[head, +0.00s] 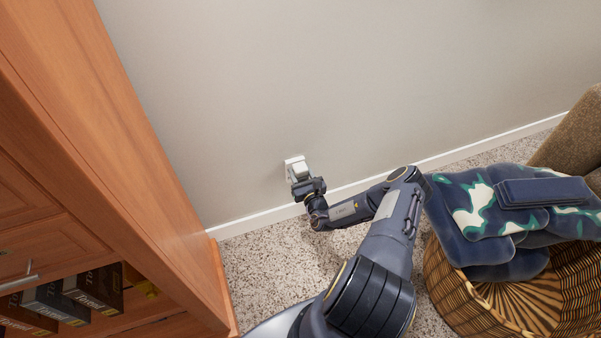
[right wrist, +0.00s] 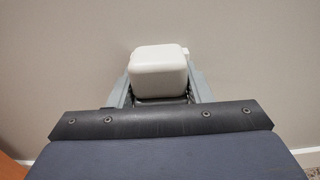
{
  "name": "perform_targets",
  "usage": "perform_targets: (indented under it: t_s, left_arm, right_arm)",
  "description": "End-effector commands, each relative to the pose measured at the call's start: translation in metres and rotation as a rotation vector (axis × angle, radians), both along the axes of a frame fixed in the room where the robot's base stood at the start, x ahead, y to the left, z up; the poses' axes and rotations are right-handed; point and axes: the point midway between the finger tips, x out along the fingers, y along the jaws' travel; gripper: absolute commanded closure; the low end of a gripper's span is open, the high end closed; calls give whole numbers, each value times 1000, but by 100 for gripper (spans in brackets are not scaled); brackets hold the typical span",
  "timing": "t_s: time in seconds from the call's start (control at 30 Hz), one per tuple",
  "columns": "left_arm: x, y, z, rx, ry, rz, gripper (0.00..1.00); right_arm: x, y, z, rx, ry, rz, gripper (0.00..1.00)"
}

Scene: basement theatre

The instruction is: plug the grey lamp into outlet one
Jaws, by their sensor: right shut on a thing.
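A small white outlet plate (head: 289,163) is on the wall just above the baseboard in the head view. My right gripper (head: 302,182) is at the outlet and shut on a pale, rounded, boxy plug-in piece (head: 300,171), which I take for the grey lamp. In the right wrist view this piece (right wrist: 158,72) sits between the two fingers of my right gripper (right wrist: 160,92), facing the wall. It covers part of the outlet plate in the head view. I cannot tell whether its prongs are in the outlet. My left gripper is not in view.
A wooden cabinet (head: 130,150) with boxes on a shelf stands at the left, near the outlet. A wicker basket (head: 455,298) with blue patterned cloths (head: 490,215) and a brown sofa (head: 570,140) are at the right. Speckled carpet (head: 265,260) lies between.

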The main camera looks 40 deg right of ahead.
Motion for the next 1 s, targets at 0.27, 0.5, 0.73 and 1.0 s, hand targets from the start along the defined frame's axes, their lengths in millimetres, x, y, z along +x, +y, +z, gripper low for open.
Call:
perform_targets:
  t_s: [0.27, 0.5, 0.73, 1.0]
  left_arm:
    - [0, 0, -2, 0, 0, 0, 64]
    - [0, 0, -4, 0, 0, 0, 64]
    - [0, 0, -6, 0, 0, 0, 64]
    - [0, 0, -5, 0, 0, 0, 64]
  right_arm:
    - [6, -2, 0, -1, -2, -1, 78]
    - [12, -4, 0, 0, -1, 0, 78]
    - [16, -5, 1, -1, -2, 0, 51]
    - [16, -6, 1, -2, -2, -3, 29]
